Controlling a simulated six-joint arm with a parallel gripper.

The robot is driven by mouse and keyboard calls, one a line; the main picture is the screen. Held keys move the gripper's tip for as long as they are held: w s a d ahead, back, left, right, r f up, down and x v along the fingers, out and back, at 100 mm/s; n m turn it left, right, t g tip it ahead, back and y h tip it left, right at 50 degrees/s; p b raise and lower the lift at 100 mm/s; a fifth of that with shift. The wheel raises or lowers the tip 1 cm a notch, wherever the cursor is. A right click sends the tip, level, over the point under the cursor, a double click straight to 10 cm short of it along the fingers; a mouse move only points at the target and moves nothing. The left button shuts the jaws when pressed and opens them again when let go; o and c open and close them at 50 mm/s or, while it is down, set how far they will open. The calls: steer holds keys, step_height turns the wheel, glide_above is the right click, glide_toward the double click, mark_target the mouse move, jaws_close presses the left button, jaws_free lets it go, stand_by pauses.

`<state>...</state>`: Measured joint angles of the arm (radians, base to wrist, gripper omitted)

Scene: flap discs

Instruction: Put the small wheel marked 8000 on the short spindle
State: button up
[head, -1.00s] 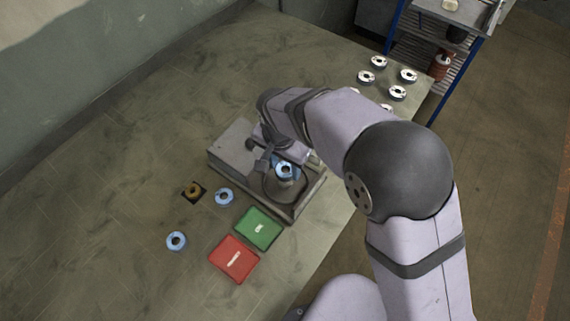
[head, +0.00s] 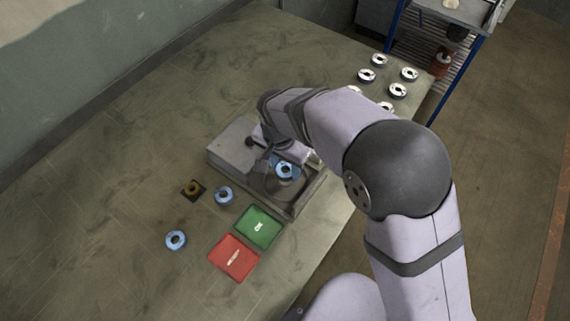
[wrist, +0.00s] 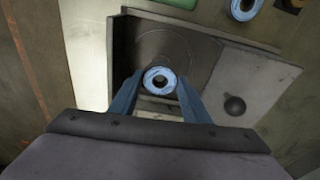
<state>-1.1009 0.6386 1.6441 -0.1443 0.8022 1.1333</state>
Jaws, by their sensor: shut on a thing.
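My gripper (wrist: 159,92) is shut on a small blue wheel (wrist: 159,80) with a pale face and a centre hole. In the head view this wheel (head: 285,170) is over the grey machine (head: 232,148), above its dark round recess, and the arm hides part of the machine. I cannot read the wheel's marking. Two other blue wheels lie on the table, one beside the machine (head: 224,195) and one further to the front left (head: 176,240). A brass-coloured ring on a dark square base (head: 193,189) stands left of the machine. I cannot make out a short spindle under the held wheel.
A green tray (head: 259,228) and a red tray (head: 233,258) lie in front of the machine. Several white-faced wheels (head: 397,90) lie at the table's far right end. A blue-framed shelf (head: 440,45) stands beyond. The table's left side is clear.

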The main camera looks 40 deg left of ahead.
mark_target(285, 172)
steer(key=shift+f+b, duration=1.1)
steer(key=shift+f, duration=0.6)
steer(key=o, duration=1.1)
steer(key=shift+o, duration=1.4)
steer(key=shift+r+p, duration=2.85)
steer(key=shift+r, duration=0.95)
